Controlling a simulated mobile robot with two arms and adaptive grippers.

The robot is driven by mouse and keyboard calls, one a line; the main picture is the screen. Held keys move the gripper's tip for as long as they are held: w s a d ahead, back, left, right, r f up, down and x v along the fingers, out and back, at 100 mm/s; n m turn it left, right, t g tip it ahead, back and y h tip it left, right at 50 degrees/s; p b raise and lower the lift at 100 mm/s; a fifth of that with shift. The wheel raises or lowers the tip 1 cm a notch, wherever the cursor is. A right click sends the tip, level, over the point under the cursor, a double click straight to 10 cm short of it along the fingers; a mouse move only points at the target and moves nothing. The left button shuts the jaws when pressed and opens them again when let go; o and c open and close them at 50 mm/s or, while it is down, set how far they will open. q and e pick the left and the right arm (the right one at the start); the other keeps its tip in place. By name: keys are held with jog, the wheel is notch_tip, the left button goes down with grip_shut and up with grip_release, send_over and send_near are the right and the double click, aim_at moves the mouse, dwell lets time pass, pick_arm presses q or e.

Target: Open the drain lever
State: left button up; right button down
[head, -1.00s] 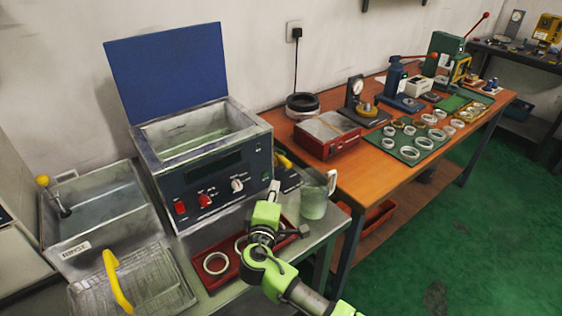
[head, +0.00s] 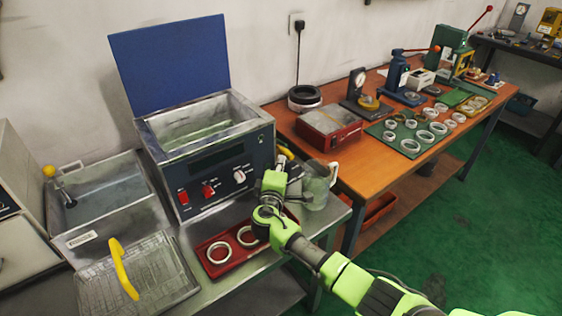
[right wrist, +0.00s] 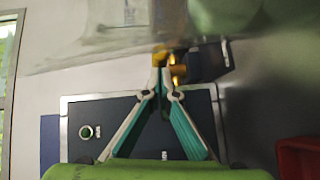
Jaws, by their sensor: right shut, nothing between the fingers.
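The drain lever (head: 285,152) is a small yellow handle at the lower right side of the blue-grey cleaning tank unit (head: 217,165). It is partly hidden by my gripper. My right gripper (head: 279,167) is just below and in front of the lever. In the right wrist view its fingertips (right wrist: 163,66) are closed together, with the yellow lever (right wrist: 178,70) close beside and behind them. I cannot tell whether they touch it. The tank's side panel (right wrist: 110,118) lies behind the fingers. My left gripper is not in view.
A glass jug (head: 316,190) stands close to the right of my gripper. A red tray (head: 212,270) with rings lies below. A wire basket (head: 165,268) with a yellow handle and a metal sink (head: 120,222) are at left. The orange bench (head: 360,168) is beyond.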

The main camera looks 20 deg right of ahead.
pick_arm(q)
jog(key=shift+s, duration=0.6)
pick_arm(e)
jog(key=shift+w+d, duration=0.15)
jog(key=shift+w, duration=0.2)
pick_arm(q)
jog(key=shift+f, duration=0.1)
pick_arm(e)
jog(key=shift+d+f+b, duration=0.15)
jog(key=shift+d+b, duration=0.25)
jog(key=shift+d, duration=0.25)
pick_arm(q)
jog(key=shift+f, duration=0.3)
